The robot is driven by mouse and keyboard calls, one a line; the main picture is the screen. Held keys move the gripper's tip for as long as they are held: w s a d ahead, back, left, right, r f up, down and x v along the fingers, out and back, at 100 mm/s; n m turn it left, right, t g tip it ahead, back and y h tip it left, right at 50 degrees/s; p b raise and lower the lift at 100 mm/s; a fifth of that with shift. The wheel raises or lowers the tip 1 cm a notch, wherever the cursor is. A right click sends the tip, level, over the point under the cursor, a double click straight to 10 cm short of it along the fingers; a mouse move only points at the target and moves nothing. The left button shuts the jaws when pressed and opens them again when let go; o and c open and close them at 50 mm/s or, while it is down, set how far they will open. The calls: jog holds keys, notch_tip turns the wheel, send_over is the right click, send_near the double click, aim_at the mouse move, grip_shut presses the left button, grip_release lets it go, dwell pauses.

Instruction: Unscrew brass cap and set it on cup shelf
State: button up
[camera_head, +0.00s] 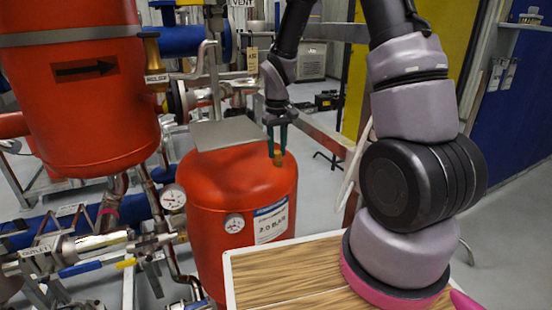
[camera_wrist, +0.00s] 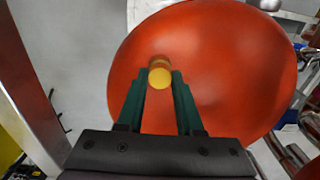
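The brass cap (camera_head: 279,159) sits on top of the lower red vessel (camera_head: 222,182), near its right edge. In the wrist view the cap (camera_wrist: 160,76) shows its round yellow end. My gripper (camera_head: 277,150) is over the vessel with its green fingers pointing down at the cap. In the wrist view the fingertips (camera_wrist: 159,78) stand on either side of the cap, spread, with a narrow gap showing. A flat grey plate (camera_head: 228,134) lies at the vessel's top, left of my gripper; I cannot tell whether it is the cup shelf.
A larger red tank (camera_head: 80,110) with a brass valve (camera_head: 152,60) stands at left. Pipes and gauges (camera_head: 173,197) crowd the lower left. A wooden tabletop (camera_head: 285,275) is in front. A small wall shelf (camera_head: 525,25) hangs at upper right. Floor shows at right.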

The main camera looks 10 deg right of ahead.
aim_at(277, 152)
jog(key=shift+n, duration=1.2)
jog(key=shift+r, duration=2.5)
